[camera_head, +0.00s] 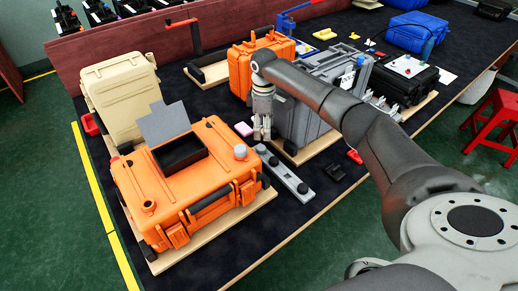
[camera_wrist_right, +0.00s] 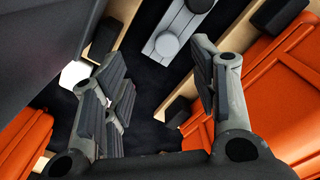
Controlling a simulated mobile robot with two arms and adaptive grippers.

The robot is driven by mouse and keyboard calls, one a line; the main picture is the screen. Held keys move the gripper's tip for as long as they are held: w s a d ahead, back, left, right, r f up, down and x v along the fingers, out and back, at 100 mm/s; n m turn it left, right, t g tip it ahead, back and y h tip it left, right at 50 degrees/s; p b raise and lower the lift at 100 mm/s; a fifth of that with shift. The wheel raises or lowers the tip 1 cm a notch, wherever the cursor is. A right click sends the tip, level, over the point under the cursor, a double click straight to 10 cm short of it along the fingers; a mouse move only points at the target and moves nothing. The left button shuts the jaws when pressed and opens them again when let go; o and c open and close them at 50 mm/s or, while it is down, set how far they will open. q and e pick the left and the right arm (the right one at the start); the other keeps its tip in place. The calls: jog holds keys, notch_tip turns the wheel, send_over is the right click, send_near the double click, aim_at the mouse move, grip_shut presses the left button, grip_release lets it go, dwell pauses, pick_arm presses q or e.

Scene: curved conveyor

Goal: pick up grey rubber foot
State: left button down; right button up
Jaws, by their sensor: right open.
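One grey rubber foot (camera_head: 303,187) is near the bar's front end. In the right wrist view, a round grey foot (camera_wrist_right: 167,44) on the bar shows between and beyond the fingers. My right gripper (camera_head: 262,136) points down above the mat near the bar's far end. Its fingers (camera_wrist_right: 157,62) are spread apart with nothing between them. My left gripper is not in view.
The grey case (camera_head: 310,125) stands close to my right gripper. A small dark block (camera_head: 334,171) lies right of the bar. Bare mat surrounds the bar's front end.

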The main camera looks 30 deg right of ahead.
aim_at(261, 148)
notch_tip(261, 148, down, 2)
jog(key=shift+s+f, duration=0.1)
jog(key=shift+s, duration=0.05)
jog(key=shift+a+f, duration=0.1)
jog(key=shift+f, duration=0.25)
jog(key=f, duration=0.2)
jog(key=a+f, duration=0.1)
jog(key=f, duration=0.1)
jog(key=shift+f+p, duration=0.1)
jog(key=shift+p, duration=0.3)
jog(key=shift+d+f, duration=0.1)
jog(key=shift+f, duration=0.4)
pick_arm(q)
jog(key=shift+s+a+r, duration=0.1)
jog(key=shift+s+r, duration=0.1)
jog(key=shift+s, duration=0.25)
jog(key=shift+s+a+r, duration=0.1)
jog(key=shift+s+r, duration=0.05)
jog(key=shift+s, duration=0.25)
pick_arm(e)
jog(key=c, duration=0.9)
